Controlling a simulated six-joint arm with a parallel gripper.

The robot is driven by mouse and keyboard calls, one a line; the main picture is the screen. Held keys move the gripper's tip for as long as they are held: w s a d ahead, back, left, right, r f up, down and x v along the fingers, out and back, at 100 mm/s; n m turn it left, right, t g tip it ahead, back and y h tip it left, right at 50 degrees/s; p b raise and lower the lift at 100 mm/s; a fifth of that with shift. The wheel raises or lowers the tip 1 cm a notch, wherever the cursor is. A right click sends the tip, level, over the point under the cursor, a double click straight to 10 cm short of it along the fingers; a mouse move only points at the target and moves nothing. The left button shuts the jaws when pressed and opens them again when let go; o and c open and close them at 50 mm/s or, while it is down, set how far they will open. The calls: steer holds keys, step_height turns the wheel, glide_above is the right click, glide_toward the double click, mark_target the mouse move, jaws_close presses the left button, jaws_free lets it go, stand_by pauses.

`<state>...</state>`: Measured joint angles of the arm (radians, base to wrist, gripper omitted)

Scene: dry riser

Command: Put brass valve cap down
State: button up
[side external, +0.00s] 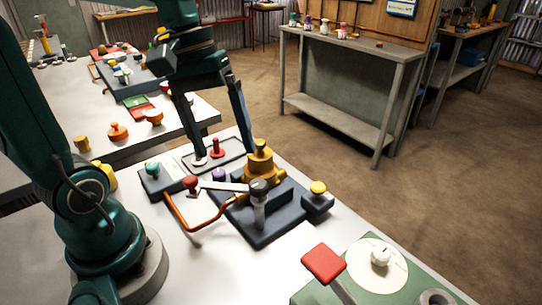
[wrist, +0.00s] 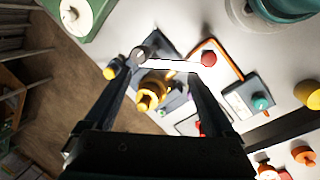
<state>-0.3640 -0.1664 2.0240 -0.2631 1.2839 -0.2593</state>
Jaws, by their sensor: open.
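The brass valve cap (side external: 260,163) is a stepped yellow-gold piece with a knob on top. It stands upright on the dark valve base (side external: 272,226), behind a grey-topped post with a lever. In the wrist view the brass cap (wrist: 151,91) shows between my two fingers, nearer the left one. My gripper (side external: 224,153) is open, its fingers wide apart and pointing down. In the side view the right fingertip is close beside the brass cap; I cannot tell whether it touches. The left fingertip is over a grey tray. The gripper (wrist: 166,66) holds nothing I can see.
An orange bent handle (side external: 190,222) and a red-knobbed lever (side external: 191,184) lie left of the base. A grey tray with a red peg (side external: 217,148) is behind. A green board with a red paddle (side external: 324,262) is at front right.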

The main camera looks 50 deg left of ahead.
steer(key=s+m+t+y, duration=0.1)
steer(key=m, duration=0.1)
steer(key=s+d+f+m+t, duration=0.1)
steer(key=s+m+t, duration=0.1)
steer(key=m, duration=0.1)
steer(key=s+d+m+t+y, duration=0.1)
steer(key=m, duration=0.2)
steer(key=shift+s+f+t+y, duration=0.25)
steer(key=shift+f+t+y, duration=0.05)
